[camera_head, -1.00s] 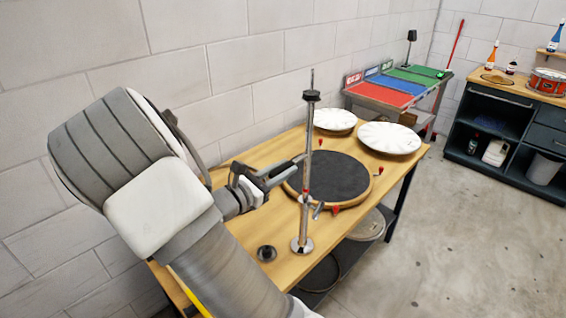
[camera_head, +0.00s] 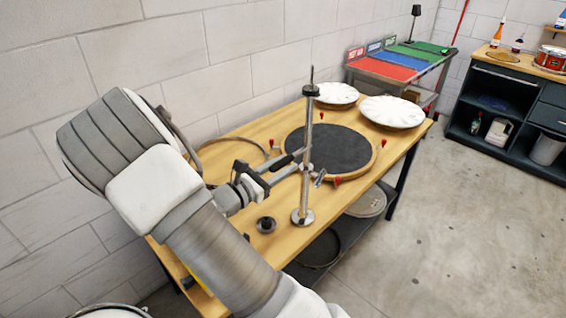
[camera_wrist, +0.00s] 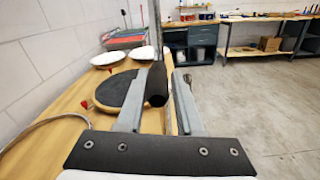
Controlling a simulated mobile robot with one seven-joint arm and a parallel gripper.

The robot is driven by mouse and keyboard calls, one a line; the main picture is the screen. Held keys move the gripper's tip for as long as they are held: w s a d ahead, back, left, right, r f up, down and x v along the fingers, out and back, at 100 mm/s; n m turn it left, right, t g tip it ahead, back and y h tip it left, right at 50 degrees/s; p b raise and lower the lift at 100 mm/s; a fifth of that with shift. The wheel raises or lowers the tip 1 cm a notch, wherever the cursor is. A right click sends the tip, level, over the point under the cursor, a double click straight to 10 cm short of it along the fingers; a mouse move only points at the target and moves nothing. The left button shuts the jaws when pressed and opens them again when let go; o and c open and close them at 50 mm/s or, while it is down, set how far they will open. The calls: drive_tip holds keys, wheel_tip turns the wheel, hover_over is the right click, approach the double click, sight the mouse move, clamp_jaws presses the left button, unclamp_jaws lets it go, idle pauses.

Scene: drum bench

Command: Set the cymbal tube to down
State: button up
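The cymbal tube is the slim chrome upright (camera_head: 309,125) of a stand on the wooden bench, with a dark collar near its top and a round metal foot (camera_head: 303,217). It stands vertical; it also shows in the wrist view (camera_wrist: 156,28). A clamp with a small silver lever (camera_head: 320,178) sits partway up. My gripper (camera_head: 287,166) is at about clamp height, left of the tube. In the wrist view its fingers (camera_wrist: 160,82) are apart, with a black cylindrical piece (camera_wrist: 157,86) between them. I cannot tell whether either finger touches it.
A round black practice pad (camera_head: 335,146) lies just behind the stand. Two white round drumheads or cymbals (camera_head: 392,111) are at the bench's far end. A dark round knob (camera_head: 265,225) lies near the foot. Open floor (camera_head: 470,240) is on the right.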

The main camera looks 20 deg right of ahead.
drive_tip(key=shift+o, duration=1.2)
drive_tip(key=shift+r, duration=0.15)
drive_tip(key=v, duration=1.7)
drive_tip(key=shift+s+a+b, duration=0.1)
drive_tip(key=shift+a+b, duration=0.05)
drive_tip(key=shift+b, duration=0.25)
